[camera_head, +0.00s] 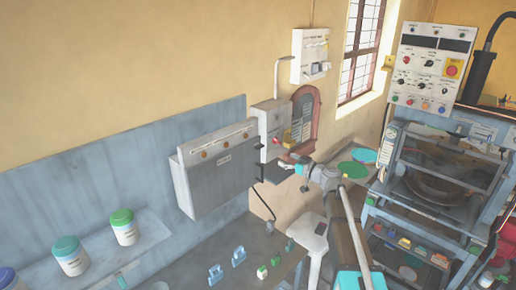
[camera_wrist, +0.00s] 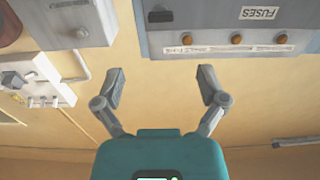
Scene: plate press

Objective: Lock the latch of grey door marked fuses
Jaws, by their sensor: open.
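The grey door marked FUSES (camera_head: 222,178) is the front of a grey box on the left wall. In the wrist view its face (camera_wrist: 210,22) fills the top right, with the FUSES label readable. In the head view my gripper (camera_head: 284,168) is just right of the box.
Three amber lamps (camera_wrist: 237,39) line one edge of the box. A smaller grey box (camera_wrist: 75,22) and a white switch unit (camera_wrist: 35,82) are near my left finger. Jars (camera_head: 123,227) stand on the shelf at left. A press (camera_head: 440,175) stands at right.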

